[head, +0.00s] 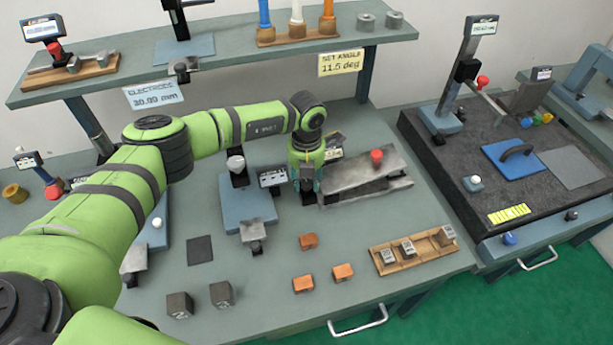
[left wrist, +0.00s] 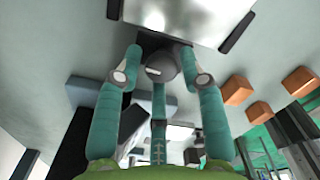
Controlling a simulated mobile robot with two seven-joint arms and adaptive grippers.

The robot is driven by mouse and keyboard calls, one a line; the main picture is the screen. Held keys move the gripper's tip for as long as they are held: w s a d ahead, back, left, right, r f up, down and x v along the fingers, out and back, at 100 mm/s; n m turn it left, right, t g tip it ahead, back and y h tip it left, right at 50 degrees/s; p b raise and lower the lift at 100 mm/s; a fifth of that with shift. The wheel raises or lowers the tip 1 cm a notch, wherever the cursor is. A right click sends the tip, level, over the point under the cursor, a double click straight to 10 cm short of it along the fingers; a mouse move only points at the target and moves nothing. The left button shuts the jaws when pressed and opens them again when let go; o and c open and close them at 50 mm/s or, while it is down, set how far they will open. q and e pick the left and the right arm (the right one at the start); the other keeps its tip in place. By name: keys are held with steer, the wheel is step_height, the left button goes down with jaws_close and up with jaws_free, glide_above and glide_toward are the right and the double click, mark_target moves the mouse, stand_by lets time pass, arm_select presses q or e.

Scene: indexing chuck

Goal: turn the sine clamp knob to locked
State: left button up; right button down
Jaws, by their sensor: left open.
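The sine plate (head: 350,180) is a tilted grey metal plate on the bench, with a red-topped part (head: 376,158) on it. My left gripper (head: 307,187) points down at the plate's left end. In the left wrist view, its teal fingers (left wrist: 160,54) are open on either side of a round dark grey knob (left wrist: 161,66) with a white mark, apparently the clamp knob. I cannot tell whether the fingers touch it. In the head view the knob is hidden by my gripper. My right gripper is not in view.
A small display (head: 272,177) and a blue fixture (head: 247,205) stand left of the gripper. Orange blocks (head: 303,284) and a wooden tray (head: 412,250) lie in front. A shelf (head: 220,62) runs behind. Bare bench lies between the blocks and the plate.

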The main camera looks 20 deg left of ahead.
arm_select(q)
steer(key=shift+s+d, duration=0.1)
jaws_close()
steer(key=shift+f+m+b, duration=0.15)
steer(key=shift+m+b, duration=0.65)
steer(key=shift+b, duration=0.35)
steer(key=m+b, duration=0.7)
steer(key=b, duration=0.1)
steer(key=shift+m+b, duration=1.5)
steer(key=shift+m, duration=0.2)
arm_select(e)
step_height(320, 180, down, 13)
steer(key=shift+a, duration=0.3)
arm_select(q)
steer(key=shift+r, duration=0.2)
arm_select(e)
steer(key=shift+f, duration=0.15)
arm_select(q)
jaws_free()
